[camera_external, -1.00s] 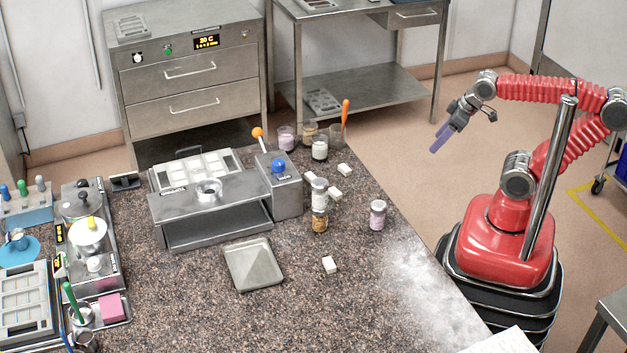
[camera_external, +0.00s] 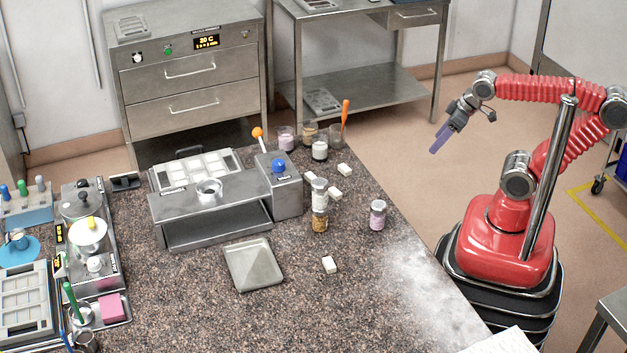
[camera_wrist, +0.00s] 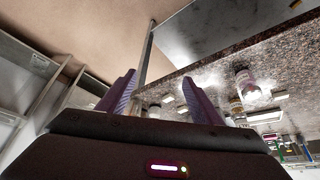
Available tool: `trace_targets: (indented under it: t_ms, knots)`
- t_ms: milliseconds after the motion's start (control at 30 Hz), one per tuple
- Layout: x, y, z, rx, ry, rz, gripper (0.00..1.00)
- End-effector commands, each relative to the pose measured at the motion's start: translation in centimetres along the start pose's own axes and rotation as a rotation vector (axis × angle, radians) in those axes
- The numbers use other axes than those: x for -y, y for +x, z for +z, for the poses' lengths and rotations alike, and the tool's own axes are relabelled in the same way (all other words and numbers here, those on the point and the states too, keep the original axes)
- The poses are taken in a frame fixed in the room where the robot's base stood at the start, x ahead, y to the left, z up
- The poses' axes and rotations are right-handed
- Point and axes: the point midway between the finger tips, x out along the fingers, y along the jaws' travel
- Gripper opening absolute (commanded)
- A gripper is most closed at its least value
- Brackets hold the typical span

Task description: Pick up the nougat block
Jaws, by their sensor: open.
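Small white blocks stand apart on the speckled stone worktop (camera_external: 300,310). One white block (camera_external: 329,264) is near the tray, another (camera_external: 335,195) is beside the jars, and a third (camera_external: 344,170) is farther back. I cannot tell from their look which is the nougat block. My gripper (camera_external: 438,147), with purple fingers, hangs in the air beyond the worktop's right edge, well apart from the blocks. In the wrist view my gripper (camera_wrist: 160,96) is open with nothing between its fingers.
A jar with a lilac label (camera_external: 377,215) and an amber-filled jar (camera_external: 319,220) stand near the blocks. A shallow grey tray (camera_external: 254,265) lies left of the front block. A steel press (camera_external: 213,230) stands behind it. White powder covers the worktop's right edge.

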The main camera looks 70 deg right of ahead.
Motion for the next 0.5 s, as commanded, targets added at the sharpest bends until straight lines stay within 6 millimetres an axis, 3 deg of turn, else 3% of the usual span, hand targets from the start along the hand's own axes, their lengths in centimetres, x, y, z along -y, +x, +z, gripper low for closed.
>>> trace_targets:
  t_ms: [167, 500]
  knots:
    - [-0.4, 1.8, 0.1, 0.068, 0.014, 0.006, 0.59]
    - [-0.7, 4.9, -3.6, 0.177, 0.045, -0.020, 0.59]
